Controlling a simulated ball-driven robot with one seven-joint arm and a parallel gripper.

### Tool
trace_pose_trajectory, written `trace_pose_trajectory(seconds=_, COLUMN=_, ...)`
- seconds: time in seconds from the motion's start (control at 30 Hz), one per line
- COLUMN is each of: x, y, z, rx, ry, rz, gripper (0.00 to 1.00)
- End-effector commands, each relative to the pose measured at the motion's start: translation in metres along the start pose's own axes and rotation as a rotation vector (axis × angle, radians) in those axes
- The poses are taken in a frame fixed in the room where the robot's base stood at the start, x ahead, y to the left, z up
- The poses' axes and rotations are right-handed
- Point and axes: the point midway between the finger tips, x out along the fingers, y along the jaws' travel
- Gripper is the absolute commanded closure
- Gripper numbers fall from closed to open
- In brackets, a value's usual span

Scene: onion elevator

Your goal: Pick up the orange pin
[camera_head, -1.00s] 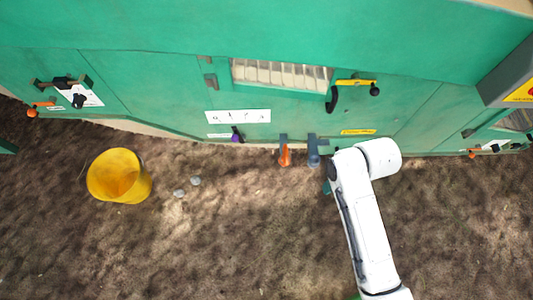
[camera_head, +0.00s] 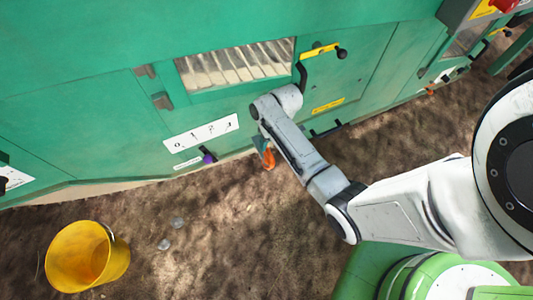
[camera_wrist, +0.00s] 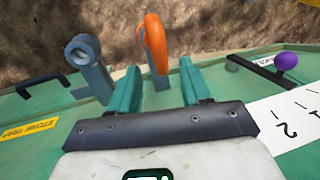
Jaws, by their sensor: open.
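The orange pin (camera_head: 269,159) sits low on the green machine (camera_head: 80,110), partly hidden by my arm in the head view. In the wrist view the orange pin (camera_wrist: 155,42) is a loop-shaped piece standing up beyond my gripper (camera_wrist: 157,84). My gripper's two green fingers are open, and the pin lies just past their tips, between them in the picture. I cannot tell whether the fingers touch it. The gripper itself is hidden by my arm in the head view.
A grey post with a ring (camera_wrist: 84,50) stands beside the pin in the wrist view. A purple knob (camera_head: 208,157) and a black handle (camera_wrist: 53,83) are nearby. A yellow bucket (camera_head: 118,268) and small grey stones (camera_head: 165,244) stand on open dirt.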

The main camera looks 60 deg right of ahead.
Motion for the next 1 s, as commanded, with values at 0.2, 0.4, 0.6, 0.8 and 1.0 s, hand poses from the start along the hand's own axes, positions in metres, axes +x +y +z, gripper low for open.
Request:
trace_pose_trajectory(seconds=0.2, x=0.014, y=0.0, z=0.001, rx=0.0, ry=-0.001, rz=0.0, gripper=0.52)
trace_pose_trajectory(seconds=0.4, x=0.043, y=-0.001, z=0.004, rx=-0.001, ry=-0.001, rz=0.0, gripper=0.52)
trace_pose_trajectory(seconds=0.6, x=0.056, y=-0.003, z=0.004, rx=-0.002, ry=0.001, rz=0.0, gripper=0.52)
trace_pose_trajectory(seconds=0.8, x=0.055, y=-0.003, z=0.004, rx=-0.001, ry=0.001, rz=0.0, gripper=0.56)
trace_pose_trajectory(seconds=1.0, x=0.055, y=-0.003, z=0.004, rx=-0.001, ry=0.001, rz=0.0, gripper=0.75)
